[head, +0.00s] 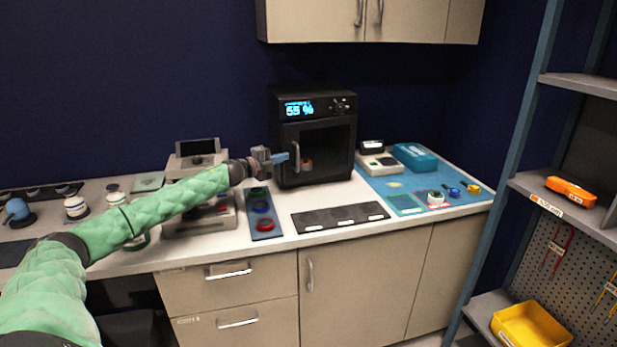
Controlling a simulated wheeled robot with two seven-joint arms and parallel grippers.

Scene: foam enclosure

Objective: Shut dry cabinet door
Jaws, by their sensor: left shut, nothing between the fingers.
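The black dry cabinet (343,104) stands on the counter against the back wall, its lit display reading 55 %. Its dark glass door (330,145) has a grey vertical handle (296,157) on the left side. The door looks closed or nearly so; I cannot tell whether it is flush with the frame. A small reddish item (307,165) shows behind the glass. My left gripper (284,157) is shut and empty, its blue fingertips just left of the handle; I cannot tell whether they touch the cabinet. My right gripper is out of view.
A blue strip with coloured discs (262,212) and a dark mat (340,217) lie in front of the cabinet. A grey instrument (188,165) stands left, behind my forearm. A blue mat (450,206) with small items lies right. A shelf rack (515,140) stands far right.

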